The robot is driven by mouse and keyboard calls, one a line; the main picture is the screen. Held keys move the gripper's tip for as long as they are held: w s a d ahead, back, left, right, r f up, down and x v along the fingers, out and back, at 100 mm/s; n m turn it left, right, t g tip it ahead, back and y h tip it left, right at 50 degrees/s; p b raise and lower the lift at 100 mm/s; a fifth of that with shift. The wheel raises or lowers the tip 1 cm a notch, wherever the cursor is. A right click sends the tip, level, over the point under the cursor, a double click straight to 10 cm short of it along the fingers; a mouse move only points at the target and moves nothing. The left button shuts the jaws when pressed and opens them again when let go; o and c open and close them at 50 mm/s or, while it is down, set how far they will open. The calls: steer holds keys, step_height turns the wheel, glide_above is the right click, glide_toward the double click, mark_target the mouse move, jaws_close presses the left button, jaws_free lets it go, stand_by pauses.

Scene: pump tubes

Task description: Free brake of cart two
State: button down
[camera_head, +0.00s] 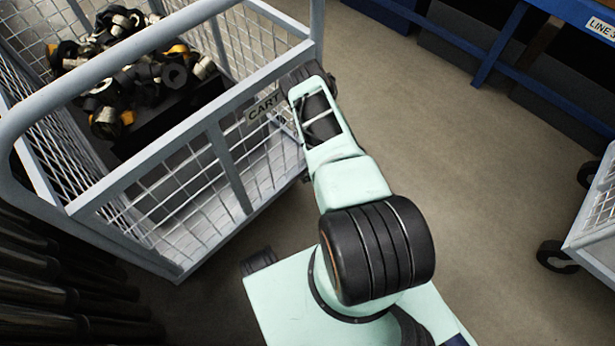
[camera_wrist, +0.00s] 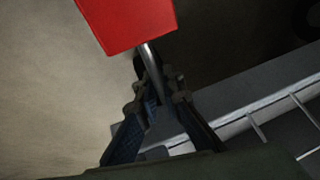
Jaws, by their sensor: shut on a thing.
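A grey wire-mesh cart (camera_head: 222,160) stands at the left in the head view. Its label reads "CART"; my arm hides the rest, so I cannot read the number. In the wrist view a red block (camera_wrist: 128,20) sits on a thin metal rod (camera_wrist: 150,57), like a brake lever. My gripper (camera_wrist: 159,90) is shut on the rod just below the red block. A grey cart rail (camera_wrist: 255,105) runs beside the fingers at the right. In the head view my arm hides the gripper and the lever.
The cart holds a pile of black, white and yellow parts (camera_head: 135,75). Dark tubes (camera_head: 50,275) lie at the lower left. Another cart (camera_head: 595,215) stands at the right edge. A blue rack (camera_head: 500,45) is at the upper right. The floor (camera_head: 480,170) between is clear.

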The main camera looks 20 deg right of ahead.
stand_by(0.3)
steer(key=c, duration=2)
jaws_free()
steer(key=shift+c, duration=0.2)
steer(key=shift+r, duration=0.15)
steer(key=v, duration=1.2)
steer(key=shift+w, duration=0.15)
